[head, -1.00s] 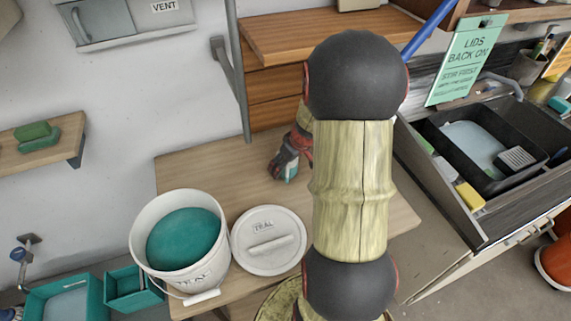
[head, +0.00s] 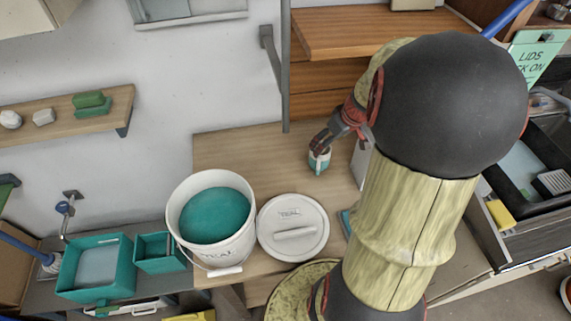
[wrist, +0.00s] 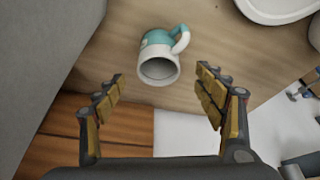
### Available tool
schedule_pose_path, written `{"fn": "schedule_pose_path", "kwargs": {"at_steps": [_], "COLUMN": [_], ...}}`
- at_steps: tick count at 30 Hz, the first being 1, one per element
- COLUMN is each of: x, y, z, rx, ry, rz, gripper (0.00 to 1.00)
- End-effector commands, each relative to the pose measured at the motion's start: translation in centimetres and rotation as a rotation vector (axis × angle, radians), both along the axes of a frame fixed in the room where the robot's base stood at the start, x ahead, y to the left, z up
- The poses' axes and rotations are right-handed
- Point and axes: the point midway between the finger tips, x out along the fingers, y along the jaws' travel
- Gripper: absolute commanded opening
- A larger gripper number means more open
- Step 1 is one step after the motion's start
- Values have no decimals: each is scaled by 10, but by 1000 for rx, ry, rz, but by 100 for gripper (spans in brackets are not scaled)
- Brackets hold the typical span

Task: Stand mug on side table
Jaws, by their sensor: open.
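A teal and white mug (head: 319,161) is on the wooden table, to the right of the bucket and lid. My gripper (head: 326,141) is just above and beside it and partly covers it. The side table (head: 240,150) is pale wood against the wall.
A white bucket (head: 240,244) of teal glaze and its white lid (head: 302,244) take up the table's front left. Wooden drawers (head: 326,98) rise behind the table. A pale box-like thing (head: 362,163) stands right of the mug. The table's back left is clear.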

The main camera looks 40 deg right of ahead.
Motion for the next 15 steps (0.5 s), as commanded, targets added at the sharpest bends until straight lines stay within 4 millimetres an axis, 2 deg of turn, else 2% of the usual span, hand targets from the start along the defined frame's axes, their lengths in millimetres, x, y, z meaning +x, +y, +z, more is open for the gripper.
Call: {"fn": "schedule_pose_path", "kwargs": {"at_steps": [2, 5, 10, 15], "x": [5, 15, 27, 21], "y": [10, 37, 109, 179], "z": [7, 24, 62, 94], "rx": [-3, -4, -5, -6], "ry": [-4, -6, -15, -23], "rz": [11, 32, 76, 110], "gripper": [70, 70, 70, 70]}}
